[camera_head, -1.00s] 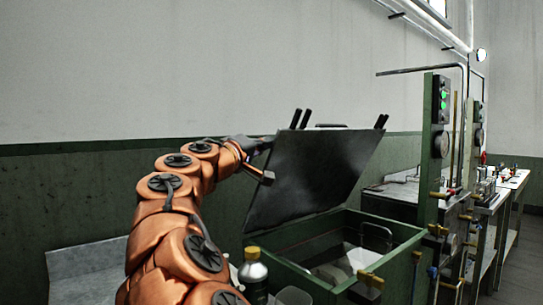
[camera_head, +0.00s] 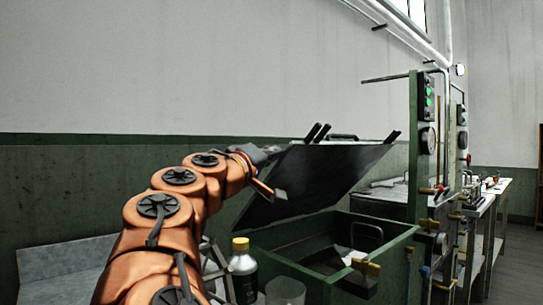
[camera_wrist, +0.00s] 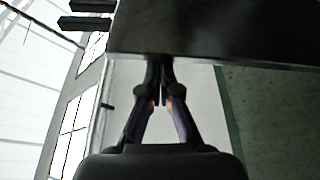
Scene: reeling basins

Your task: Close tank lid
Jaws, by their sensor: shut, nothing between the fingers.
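The tank lid (camera_head: 318,180) is a dark, flat panel with black handles along its upper edge. It is tilted part-way open over the green tank (camera_head: 285,262), whose inside shows. My gripper (camera_head: 276,152) is at the lid's upper left edge, partly hidden by the lid. In the wrist view, my gripper (camera_wrist: 161,72) is shut and empty, with its fingertips at the edge of the lid (camera_wrist: 220,30). I cannot tell whether they touch it.
A bottle with a yellow cap (camera_head: 242,270) and a clear beaker (camera_head: 285,291) stand in front of the tank. A green post with a control panel (camera_head: 428,100) rises at the tank's right. A worktable (camera_head: 490,195) stands farther right.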

